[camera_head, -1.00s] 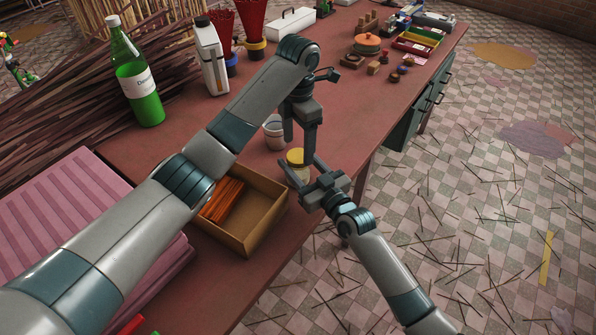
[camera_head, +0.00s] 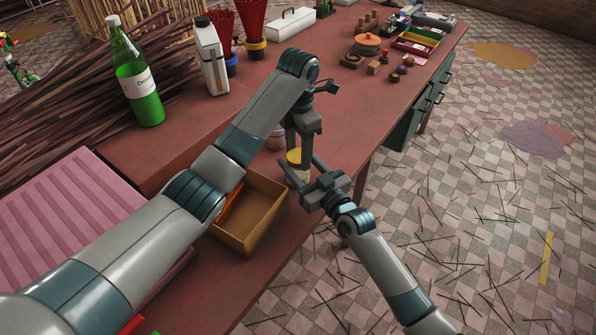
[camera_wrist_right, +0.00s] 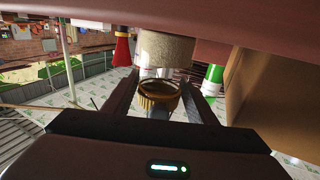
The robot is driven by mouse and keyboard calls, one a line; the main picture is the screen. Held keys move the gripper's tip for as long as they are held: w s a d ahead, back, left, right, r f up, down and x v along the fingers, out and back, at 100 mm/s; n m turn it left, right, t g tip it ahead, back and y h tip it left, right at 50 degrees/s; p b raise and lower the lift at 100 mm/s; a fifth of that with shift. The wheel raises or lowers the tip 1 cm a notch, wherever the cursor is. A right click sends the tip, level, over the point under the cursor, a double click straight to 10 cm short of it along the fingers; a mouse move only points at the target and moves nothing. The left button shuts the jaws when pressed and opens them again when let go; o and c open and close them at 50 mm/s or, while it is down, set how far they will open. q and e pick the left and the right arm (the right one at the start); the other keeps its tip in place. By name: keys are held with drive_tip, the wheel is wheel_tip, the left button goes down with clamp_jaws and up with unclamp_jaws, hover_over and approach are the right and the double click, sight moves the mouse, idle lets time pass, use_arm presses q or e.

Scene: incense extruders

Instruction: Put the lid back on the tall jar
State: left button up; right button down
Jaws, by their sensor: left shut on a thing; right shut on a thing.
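The tall jar (camera_head: 301,175) is a pale upright cylinder at the table's front edge. In the right wrist view the pale speckled jar (camera_wrist_right: 166,50) appears upside down. My right gripper (camera_head: 312,182) is shut on it from the side. The yellowish round lid (camera_head: 293,157) shows over the jar, below my left gripper (camera_head: 299,150), which points down and is shut on it. The right wrist view shows the lid (camera_wrist_right: 158,92) as a ribbed golden cap, seemingly lined up with the jar's mouth with a small gap. The left fingertips partly hide the lid.
An open cardboard box (camera_head: 262,225) with orange sticks stands just left of the jar. The table right of the grippers is clear.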

use_arm(q)
drive_tip(key=m, duration=0.3)
drive_tip(key=shift+a, duration=0.1)
idle(0.3)
drive_tip(key=o, duration=1.1)
drive_tip(key=shift+w+r, duration=0.1)
drive_tip(key=shift+r, duration=2.15)
